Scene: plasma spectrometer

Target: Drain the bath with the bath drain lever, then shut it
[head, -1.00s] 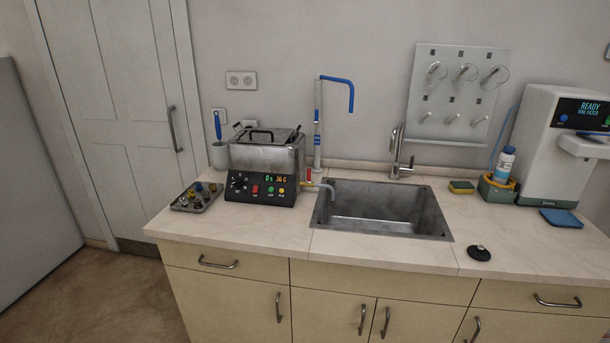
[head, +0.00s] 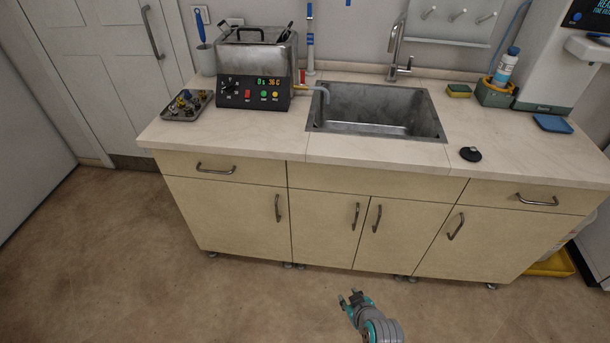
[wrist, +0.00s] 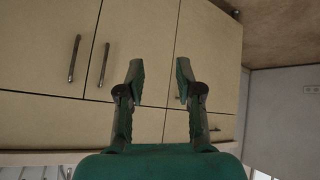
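The bath (head: 258,55) is a steel tank on a black control base on the counter, left of the sink. Its display reads about 36 C. The bath drain lever (head: 302,76) is a small red piece at the bath's right side, above a pale drain spout (head: 318,90) that bends over the sink's left edge. My gripper (head: 350,297) is low in front of the cabinets, far from the lever. In the wrist view my gripper (wrist: 159,75) has its two fingers apart with nothing between them.
The sink (head: 375,109) is set in the counter (head: 240,135). A tray of small parts (head: 187,105) lies left of the bath. A black stopper (head: 470,154) lies right of the sink. Cabinet handles (head: 356,215) stick out in front. The floor is clear.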

